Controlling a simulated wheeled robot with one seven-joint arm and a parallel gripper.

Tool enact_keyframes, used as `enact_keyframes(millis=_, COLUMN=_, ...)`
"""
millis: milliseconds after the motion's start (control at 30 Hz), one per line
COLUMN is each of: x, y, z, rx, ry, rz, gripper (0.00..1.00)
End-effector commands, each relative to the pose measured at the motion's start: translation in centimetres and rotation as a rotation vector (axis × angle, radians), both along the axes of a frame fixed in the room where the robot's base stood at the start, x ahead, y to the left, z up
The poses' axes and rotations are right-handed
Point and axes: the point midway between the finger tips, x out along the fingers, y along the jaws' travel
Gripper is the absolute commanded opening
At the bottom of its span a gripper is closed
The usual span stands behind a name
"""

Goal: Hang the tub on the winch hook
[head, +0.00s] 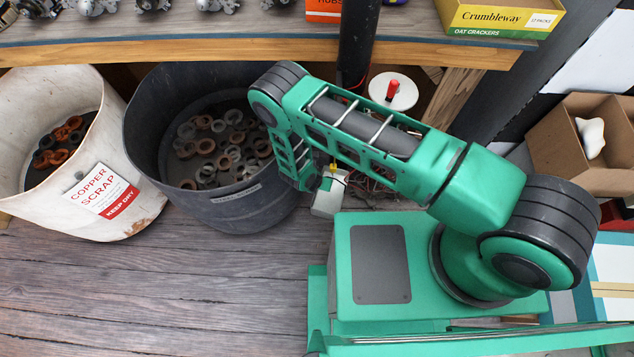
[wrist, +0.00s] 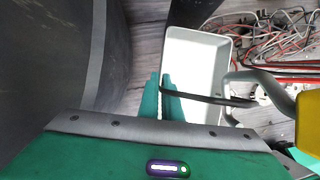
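The tub is a small pale, open tray (wrist: 190,60) below my gripper in the wrist view; it also shows in the head view (head: 327,203), partly hidden by my arm. A thin dark handle (wrist: 215,99) crosses above it. My gripper (wrist: 163,98) has its green fingers nearly together, with the handle's left part between them. The winch hook, a grey curved bar (wrist: 262,75) below a yellow block (wrist: 309,122), is just right of my fingers. The handle's right part overlaps the hook's curve; I cannot tell whether it rests in it.
A dark bucket of metal rings (head: 235,210) stands close left of my gripper. A white copper scrap bucket (head: 140,215) is farther left. Red and grey wires (wrist: 280,45) lie beyond the tub. A wooden shelf (head: 200,50) crosses the back; the floor at front left is clear.

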Motion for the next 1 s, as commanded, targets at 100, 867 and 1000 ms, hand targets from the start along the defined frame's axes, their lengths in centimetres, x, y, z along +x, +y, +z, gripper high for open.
enact_keyframes(millis=100, x=0.02, y=-0.01, z=0.02, rx=0.000, ry=0.000, rz=0.000, gripper=0.00)
enact_keyframes(millis=867, x=-0.06, y=-0.01, z=-0.44, rx=0.001, ry=0.001, rz=-0.001, gripper=0.26)
enact_keyframes(millis=1000, x=-0.04, y=-0.03, z=-0.42, rx=0.001, ry=0.001, rz=-0.001, gripper=0.26)
